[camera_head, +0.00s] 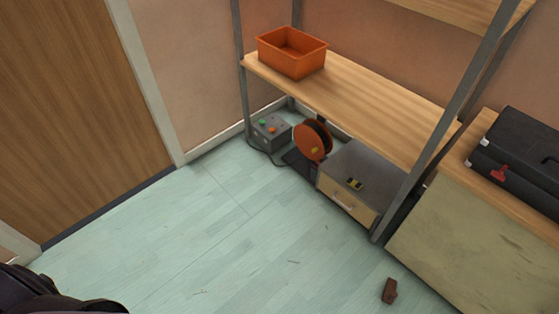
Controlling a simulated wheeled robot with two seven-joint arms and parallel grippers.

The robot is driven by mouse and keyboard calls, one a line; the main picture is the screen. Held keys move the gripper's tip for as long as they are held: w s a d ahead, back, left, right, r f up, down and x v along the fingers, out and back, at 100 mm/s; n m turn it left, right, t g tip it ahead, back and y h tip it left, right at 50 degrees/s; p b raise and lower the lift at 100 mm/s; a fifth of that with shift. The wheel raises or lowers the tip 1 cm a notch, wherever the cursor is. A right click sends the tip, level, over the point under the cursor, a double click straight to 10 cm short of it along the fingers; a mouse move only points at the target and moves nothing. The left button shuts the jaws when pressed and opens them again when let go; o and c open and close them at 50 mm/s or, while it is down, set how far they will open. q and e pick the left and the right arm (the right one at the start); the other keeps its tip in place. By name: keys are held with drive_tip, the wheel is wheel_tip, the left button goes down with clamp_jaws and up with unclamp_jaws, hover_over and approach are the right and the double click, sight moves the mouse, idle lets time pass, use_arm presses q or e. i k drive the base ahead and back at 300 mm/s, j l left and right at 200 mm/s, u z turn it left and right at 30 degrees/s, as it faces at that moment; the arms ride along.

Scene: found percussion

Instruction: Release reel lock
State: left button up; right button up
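An orange reel (311,141) with a dark rim stands upright on the floor under the wooden shelf. A small yellowish patch shows low on its face, too small to tell whether it is the lock. The reel stands between a grey control box (271,132) with green and orange buttons and a grey-topped drawer cabinet (348,180). A dark flat base lies on the floor at the reel's foot. Neither of my grippers is in view.
An orange bin (291,53) sits on the shelf (350,92) above. Grey posts (436,125) frame the shelf. A black case (521,158) rests on a wooden surface at right. A brown block (389,290) lies on the floor. The floor (215,240) in front is mostly clear.

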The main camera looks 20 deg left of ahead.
sight(316, 165)
drive_tip(key=i+j, duration=0.2)
drive_tip(key=i, duration=0.3)
drive_tip(key=i+j+u, duration=0.1)
drive_tip(key=i, duration=0.45)
drive_tip(key=i+j, duration=0.2)
drive_tip(key=i, duration=0.3)
